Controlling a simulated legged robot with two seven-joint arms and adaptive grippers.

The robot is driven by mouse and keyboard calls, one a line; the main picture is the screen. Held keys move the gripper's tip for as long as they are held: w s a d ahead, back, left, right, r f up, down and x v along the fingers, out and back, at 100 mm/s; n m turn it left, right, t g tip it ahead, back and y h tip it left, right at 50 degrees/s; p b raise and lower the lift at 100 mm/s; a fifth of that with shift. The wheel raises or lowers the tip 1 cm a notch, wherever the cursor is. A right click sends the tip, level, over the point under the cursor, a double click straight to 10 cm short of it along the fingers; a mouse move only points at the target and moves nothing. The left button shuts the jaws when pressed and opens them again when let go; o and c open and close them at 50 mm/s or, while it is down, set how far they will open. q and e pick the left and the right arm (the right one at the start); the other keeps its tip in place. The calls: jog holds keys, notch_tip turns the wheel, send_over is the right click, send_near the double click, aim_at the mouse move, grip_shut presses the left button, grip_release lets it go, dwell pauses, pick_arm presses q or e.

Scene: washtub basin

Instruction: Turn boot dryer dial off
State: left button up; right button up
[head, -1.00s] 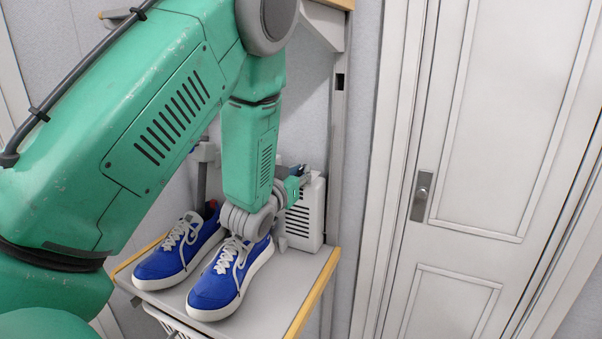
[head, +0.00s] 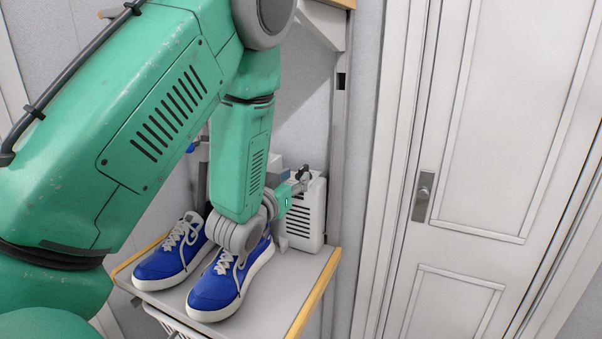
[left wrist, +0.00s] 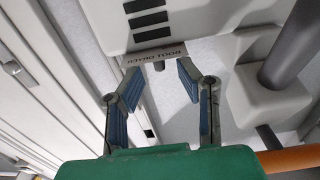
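The boot dryer (head: 305,212) is a pale box with dark vent slots, at the back right of the shelf. In the left wrist view its body (left wrist: 190,18) fills the top, with an upside-down label reading boot dryer (left wrist: 150,58). A small dark piece (left wrist: 159,66), possibly the dial, sticks out beside the label. My left gripper (left wrist: 160,80) is open, its two blue-padded fingers apart on either side of that piece; I cannot tell if they touch it. In the head view the left gripper (head: 300,182) is small and partly merges with the dryer's top. My right gripper is not in view.
Two blue shoes (head: 216,292) with white laces stand on the grey shelf (head: 283,282), which has yellow edging. My left wrist is just above the right shoe. A grey post rises behind the dryer. A white door (head: 470,150) is to the right.

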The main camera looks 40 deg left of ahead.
pick_arm(q)
jog(key=v, duration=0.3)
jog(key=shift+s, duration=0.15)
jog(key=shift+f, duration=0.1)
dwell(0.4)
